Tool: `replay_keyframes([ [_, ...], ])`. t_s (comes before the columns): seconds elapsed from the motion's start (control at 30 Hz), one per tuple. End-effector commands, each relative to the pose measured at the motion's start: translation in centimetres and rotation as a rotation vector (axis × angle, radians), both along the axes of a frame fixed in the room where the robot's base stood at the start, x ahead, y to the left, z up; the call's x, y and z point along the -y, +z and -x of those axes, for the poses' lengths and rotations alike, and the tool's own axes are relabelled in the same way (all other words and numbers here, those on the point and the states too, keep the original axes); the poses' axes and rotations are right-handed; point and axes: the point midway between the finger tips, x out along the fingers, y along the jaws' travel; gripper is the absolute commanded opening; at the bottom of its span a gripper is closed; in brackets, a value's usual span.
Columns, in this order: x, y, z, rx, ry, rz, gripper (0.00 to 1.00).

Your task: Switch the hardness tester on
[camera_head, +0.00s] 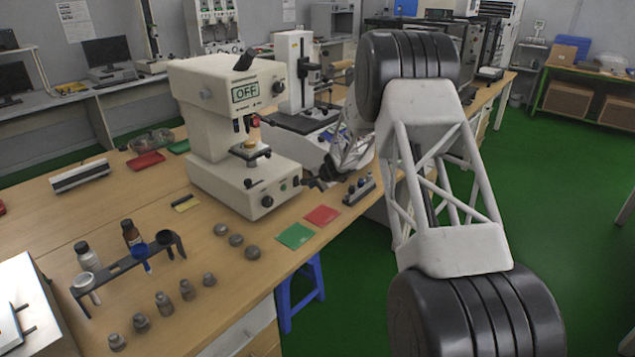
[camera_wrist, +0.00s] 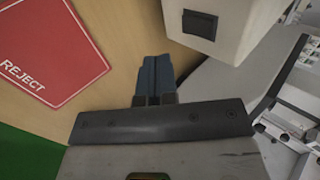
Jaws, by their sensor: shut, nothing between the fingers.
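The hardness tester (camera_head: 212,85) is a cream machine on the wooden bench, and its display (camera_head: 245,93) reads OFF. In the wrist view, a black rocker switch (camera_wrist: 200,24) sits on a pale side face of a machine body. My gripper (camera_head: 312,183) is beside the right side of the tester's base. In the wrist view my gripper (camera_wrist: 154,62) is shut and empty, with its fingertips to the left of and below the switch, apart from it in the picture.
A red REJECT card (camera_head: 322,215) and a green card (camera_head: 296,235) lie at the bench's front edge. A second machine (camera_head: 293,75) stands behind my arm. Several metal samples (camera_head: 188,290) and a bottle rack (camera_head: 130,262) stand on the left.

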Motion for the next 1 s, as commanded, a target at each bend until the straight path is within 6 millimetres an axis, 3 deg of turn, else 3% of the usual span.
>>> replay_keyframes([
  [0.27, -1.5, -2.3, -1.4, -0.001, 0.001, 0.0, 0.0],
  [0.6, -3.5, -2.5, -3.5, 0.0, 0.0, 0.0, 0.0],
  [1.0, -4.2, -2.6, -4.2, -0.001, 0.0, 0.001, 0.0],
])
